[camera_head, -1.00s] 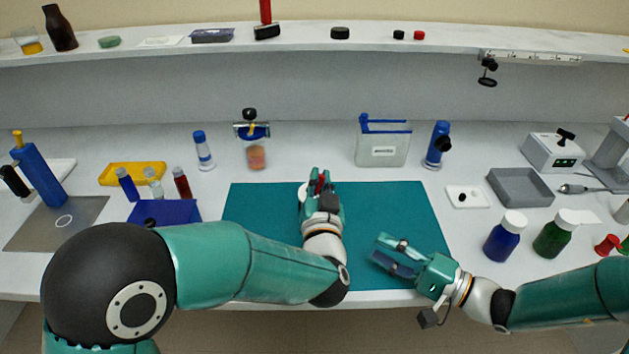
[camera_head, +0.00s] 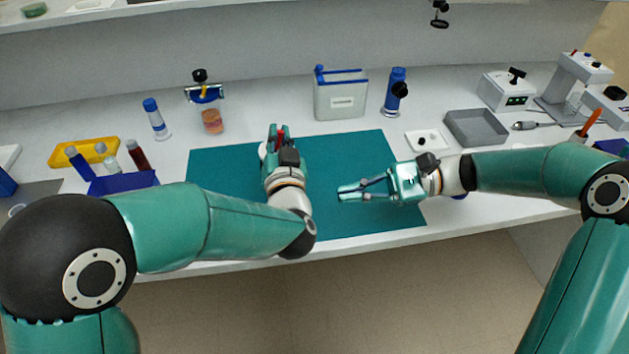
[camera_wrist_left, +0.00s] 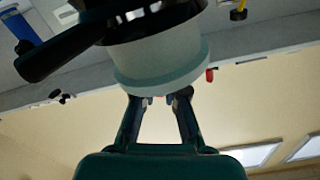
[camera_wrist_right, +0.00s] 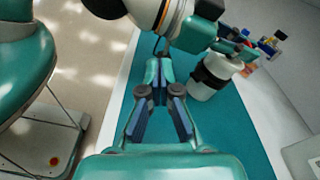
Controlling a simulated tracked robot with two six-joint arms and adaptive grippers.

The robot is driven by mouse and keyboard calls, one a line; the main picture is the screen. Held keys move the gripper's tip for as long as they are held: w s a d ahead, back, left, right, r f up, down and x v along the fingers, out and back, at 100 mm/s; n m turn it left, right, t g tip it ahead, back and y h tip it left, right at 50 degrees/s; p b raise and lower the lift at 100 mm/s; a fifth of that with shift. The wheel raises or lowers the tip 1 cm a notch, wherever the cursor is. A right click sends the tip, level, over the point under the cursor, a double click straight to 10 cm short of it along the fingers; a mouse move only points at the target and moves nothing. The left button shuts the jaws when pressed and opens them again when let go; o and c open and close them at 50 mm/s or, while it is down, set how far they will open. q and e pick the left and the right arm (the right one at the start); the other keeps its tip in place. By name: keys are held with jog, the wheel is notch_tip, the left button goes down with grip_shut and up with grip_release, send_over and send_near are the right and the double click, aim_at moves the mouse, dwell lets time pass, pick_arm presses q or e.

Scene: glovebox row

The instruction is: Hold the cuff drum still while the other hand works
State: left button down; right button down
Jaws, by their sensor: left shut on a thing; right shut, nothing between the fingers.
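The cuff drum (camera_wrist_left: 160,55) shows in the left wrist view as a pale, round body with a dark band and a dark arm sticking out to the left. My left gripper's fingers (camera_wrist_left: 165,98) are shut on the drum's pale rim. A small red part shows beside them. My right gripper (camera_head: 341,192) is shut and empty, over the mat's right part, apart from the drum.
The teal mat (camera_head: 350,155) is clear right of the drum. Behind it stand a clear blue-topped box (camera_head: 340,98), a blue bottle (camera_head: 395,92) and a small jar (camera_head: 212,121). A grey tray (camera_head: 476,128) is at right. Vials and a yellow tray (camera_head: 84,151) are at left.

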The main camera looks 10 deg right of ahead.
jog(key=w+d+m+h, duration=0.1)
jog(key=w, duration=0.1)
jog(key=w+d+f+m+h, duration=0.1)
jog(key=w+m, duration=0.1)
jog(key=w, duration=0.1)
jog(key=w+d+f+m, duration=0.1)
jog(key=w+d, duration=0.1)
jog(key=w, duration=0.1)
jog(key=shift+f+m+h, duration=0.15)
jog(key=shift+m+h, duration=0.15)
jog(key=shift+h, duration=0.1)
jog(key=shift+a, duration=0.2)
jog(key=x, duration=0.9)
jog(key=shift+a+f, duration=0.2)
jog(key=shift+r, duration=0.1)
